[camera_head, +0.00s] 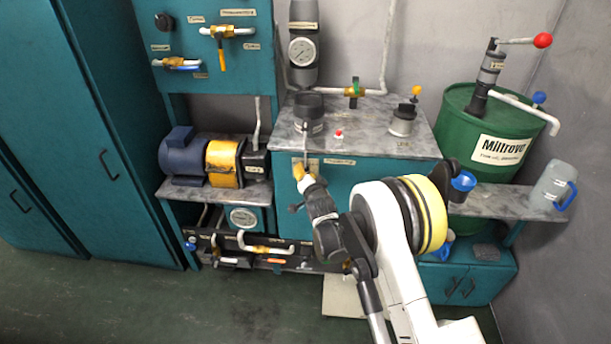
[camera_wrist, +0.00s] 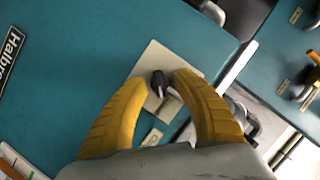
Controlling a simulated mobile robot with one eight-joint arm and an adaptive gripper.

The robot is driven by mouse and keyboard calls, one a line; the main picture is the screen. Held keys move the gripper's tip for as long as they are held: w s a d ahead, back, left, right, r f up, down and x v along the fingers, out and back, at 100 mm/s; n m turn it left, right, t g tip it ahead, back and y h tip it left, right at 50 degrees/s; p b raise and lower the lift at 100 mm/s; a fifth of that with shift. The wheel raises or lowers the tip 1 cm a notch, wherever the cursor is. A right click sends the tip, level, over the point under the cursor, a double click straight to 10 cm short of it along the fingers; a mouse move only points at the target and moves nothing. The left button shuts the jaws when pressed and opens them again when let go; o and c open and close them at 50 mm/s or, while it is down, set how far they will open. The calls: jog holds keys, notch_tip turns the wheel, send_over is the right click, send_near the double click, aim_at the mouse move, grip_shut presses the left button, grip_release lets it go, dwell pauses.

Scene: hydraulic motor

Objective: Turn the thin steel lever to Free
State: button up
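In the wrist view, a small dark and silvery lever or knob (camera_wrist: 159,84) sits on a beige plate (camera_wrist: 154,58) on a teal panel. It looks like the steel lever, but its pointing direction is hard to read. My gripper's two yellow fingers (camera_wrist: 160,80) are spread, with the lever between their tips; I cannot tell whether either touches it. A small label (camera_wrist: 152,138) lies beside the plate, its text too small to read. In the head view, my gripper (camera_head: 302,168) is at the teal cabinet front, just below the grey worktop edge, and hides most of the lever.
A label (camera_head: 340,161) is right of my gripper on the cabinet. A dark cup-shaped fitting (camera_head: 309,108) and a small red button (camera_head: 338,134) stand on the worktop (camera_head: 365,135). A blue motor (camera_head: 188,158) is left, a green drum (camera_head: 475,130) right. Pipes and valves run below.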

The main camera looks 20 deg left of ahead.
jog(key=shift+r, duration=0.1)
grip_shut()
jog(key=shift+n, duration=0.3)
jog(key=n+h, duration=0.2)
jog(key=shift+a+r+n, duration=0.1)
jog(key=shift+a+n, duration=0.05)
jog(key=shift+n, duration=0.15)
jog(key=n+h, duration=0.2)
jog(key=n, duration=0.1)
jog(key=shift+a+n+t+h, duration=0.1)
jog(key=shift+n+t+h, duration=0.2)
jog(key=shift+n+h, duration=0.1)
jog(key=shift+n+t+h, duration=0.3)
jog(key=shift+n+h, duration=0.5)
jog(key=shift+n, duration=0.3)
jog(key=shift+n+t+h, duration=0.4)
jog(key=shift+n+h, duration=0.5)
jog(key=shift+n, duration=0.5)
